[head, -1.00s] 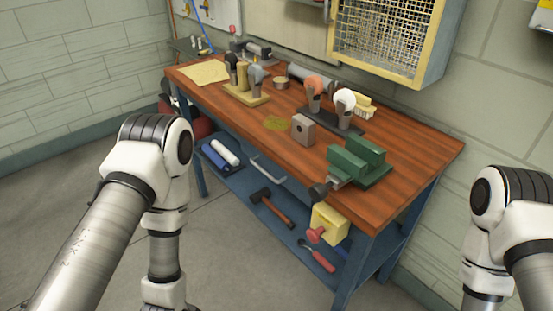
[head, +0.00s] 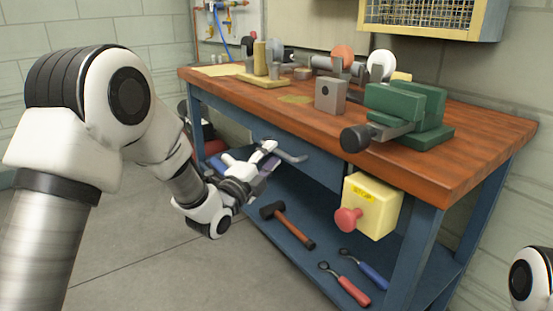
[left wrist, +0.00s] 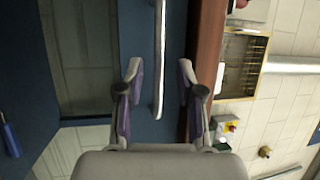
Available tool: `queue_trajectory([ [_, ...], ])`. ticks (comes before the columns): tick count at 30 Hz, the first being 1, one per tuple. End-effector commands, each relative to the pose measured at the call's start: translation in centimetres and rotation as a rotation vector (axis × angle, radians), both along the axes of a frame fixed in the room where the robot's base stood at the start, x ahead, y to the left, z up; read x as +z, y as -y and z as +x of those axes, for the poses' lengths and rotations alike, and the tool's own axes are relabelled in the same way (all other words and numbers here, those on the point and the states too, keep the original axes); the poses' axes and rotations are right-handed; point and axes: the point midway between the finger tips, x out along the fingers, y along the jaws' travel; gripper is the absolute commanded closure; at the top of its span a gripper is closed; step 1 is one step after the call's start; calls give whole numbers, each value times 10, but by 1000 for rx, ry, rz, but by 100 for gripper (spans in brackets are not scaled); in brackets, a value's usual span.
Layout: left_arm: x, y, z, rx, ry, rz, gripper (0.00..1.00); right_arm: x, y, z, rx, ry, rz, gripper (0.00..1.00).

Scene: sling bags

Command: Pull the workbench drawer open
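The workbench (head: 470,165) has a brown wooden top and a blue frame. Its blue drawer front (head: 318,158) is under the top and looks flush with the frame. A grey bar handle (head: 292,157) sticks out from it. My left gripper (head: 268,158) is at the handle, partly hiding it. In the left wrist view my left gripper (left wrist: 160,85) is open, with one finger on each side of the handle (left wrist: 159,50) and visible gaps to it. My right gripper is out of view.
A green vise (head: 405,115) stands on the near end of the top, its end overhanging the front edge. A yellow stop box with a red button (head: 347,219) is below. A hammer (head: 285,224) lies on the lower shelf. Floor in front is clear.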

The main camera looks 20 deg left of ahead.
Motion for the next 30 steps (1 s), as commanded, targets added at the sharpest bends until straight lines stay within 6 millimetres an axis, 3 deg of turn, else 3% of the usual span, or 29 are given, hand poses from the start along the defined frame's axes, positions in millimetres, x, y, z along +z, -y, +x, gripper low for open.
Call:
queue_trajectory([
  [6,4,8,28,0,-1,-2,63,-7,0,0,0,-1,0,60],
  [13,5,8,31,0,-4,-3,63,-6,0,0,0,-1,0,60],
  [14,5,8,31,0,-4,-3,66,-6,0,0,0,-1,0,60],
  [17,5,8,31,0,-4,-3,100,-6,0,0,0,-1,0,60],
  [30,4,5,26,1,-4,-4,100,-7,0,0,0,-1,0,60],
])
